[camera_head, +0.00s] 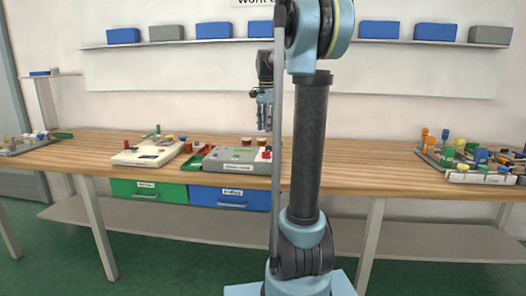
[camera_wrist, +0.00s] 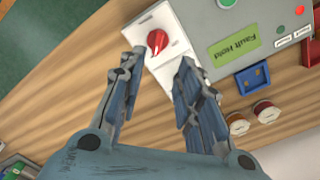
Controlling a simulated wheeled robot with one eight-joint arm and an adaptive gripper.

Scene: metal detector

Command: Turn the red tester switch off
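In the head view a small red knob (camera_head: 266,155) shows at the right end of the grey tester box (camera_head: 228,162), beside my arm. My gripper (camera_wrist: 161,58) is open and empty. Its two fingertips lie either side of and just below the knob in the wrist picture, apart from it. In the head view my gripper (camera_head: 264,125) hangs pointing down above the box's right end. My arm hides the bench just right of it.
A grey panel with a green "Fault Hold" label (camera_wrist: 247,43) adjoins the plate. A white board (camera_head: 147,153) stands left; a cluttered tray (camera_head: 482,177) stands far right.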

